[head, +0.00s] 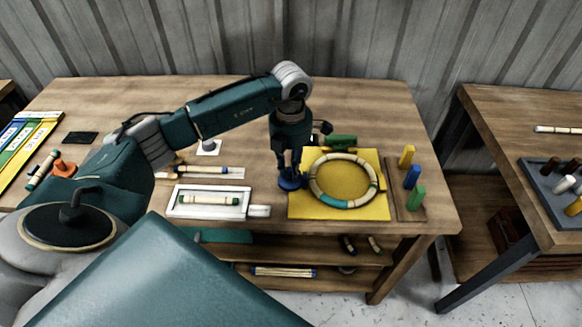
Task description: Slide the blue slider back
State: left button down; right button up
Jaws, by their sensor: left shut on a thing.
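The dark blue slider (290,184) sits at the left edge of the yellow board (300,209), beside the rattan ring. My left gripper (290,172) reaches down onto it from above and is shut on it. The fingers cover part of the slider's top. The rattan ring (326,195), pale with green and dark bands, lies on the yellow board just right of the slider. A green block (341,141) is at the board's back edge. My right gripper is not in view.
Upright yellow (407,156), blue (412,176) and green (417,197) blocks stand on a brown strip right of the board. A white tray (180,211) with a rattan piece lies to the left. The back right tabletop is clear.

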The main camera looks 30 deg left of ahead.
pick_arm(q)
jog(key=s+a, duration=0.1)
jog(key=a+b, duration=0.1)
jog(key=a, duration=0.1)
jog(key=shift+s, duration=0.35)
jog(key=shift+s+a, duration=0.1)
jog(key=shift+a, duration=0.05)
jog(key=c, duration=1.6)
grip_release()
jog(key=shift+r, duration=0.1)
jog(key=shift+r, duration=0.1)
notch_tip(320, 180, up, 12)
jog(key=shift+f, duration=0.15)
